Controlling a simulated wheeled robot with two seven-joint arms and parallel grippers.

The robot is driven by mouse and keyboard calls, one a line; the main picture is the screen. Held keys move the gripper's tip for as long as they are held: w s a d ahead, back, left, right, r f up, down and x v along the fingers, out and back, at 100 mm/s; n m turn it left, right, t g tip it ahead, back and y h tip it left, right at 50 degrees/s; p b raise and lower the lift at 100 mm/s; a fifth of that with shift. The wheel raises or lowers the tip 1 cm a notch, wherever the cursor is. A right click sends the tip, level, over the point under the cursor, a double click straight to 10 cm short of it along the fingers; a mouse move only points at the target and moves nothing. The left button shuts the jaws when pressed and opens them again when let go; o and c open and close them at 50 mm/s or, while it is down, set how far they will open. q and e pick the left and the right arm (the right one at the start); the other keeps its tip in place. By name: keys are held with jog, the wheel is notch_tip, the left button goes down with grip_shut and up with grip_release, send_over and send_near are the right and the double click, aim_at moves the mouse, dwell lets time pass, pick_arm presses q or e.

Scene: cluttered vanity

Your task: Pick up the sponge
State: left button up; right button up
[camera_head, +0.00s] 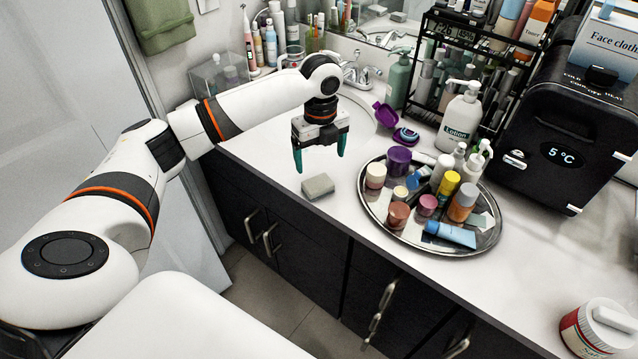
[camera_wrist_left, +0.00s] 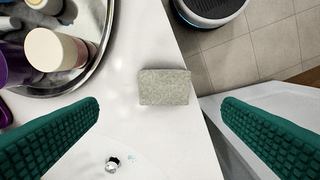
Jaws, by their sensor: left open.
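The sponge (camera_head: 318,187) is a small grey block lying flat on the white counter near its front edge, left of the round tray. It also shows in the left wrist view (camera_wrist_left: 165,87), near the middle, between the two fingers and beyond their tips. My left gripper (camera_head: 320,161) has teal fingers spread wide. It hangs above the counter over the sponge, with nothing between the fingers and not touching it. My right gripper is in neither view.
A round silver tray (camera_head: 372,213) with several jars and tubes stands right of the sponge. The sink lies behind my gripper. The counter around the sponge is clear.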

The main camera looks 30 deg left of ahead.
aim_at(318, 183)
pick_arm(q)
notch_tip(318, 183, down, 3)
jog(key=shift+f, duration=0.1)
jog(key=f, duration=0.1)
jog(key=f+p, duration=0.1)
jog(key=f, duration=0.2)
jog(key=shift+s+a, duration=0.15)
jog(key=shift+s, duration=0.2)
jog(key=shift+w+f+p, duration=0.1)
jog(key=shift+f+p, duration=0.2)
jog(key=shift+f, duration=0.35)
jog(key=c, duration=1.1)
jog(key=shift+r, duration=0.15)
notch_tip(318, 183, up, 10)
jog(key=shift+f+b, duration=0.1)
jog(key=shift+b, duration=0.55)
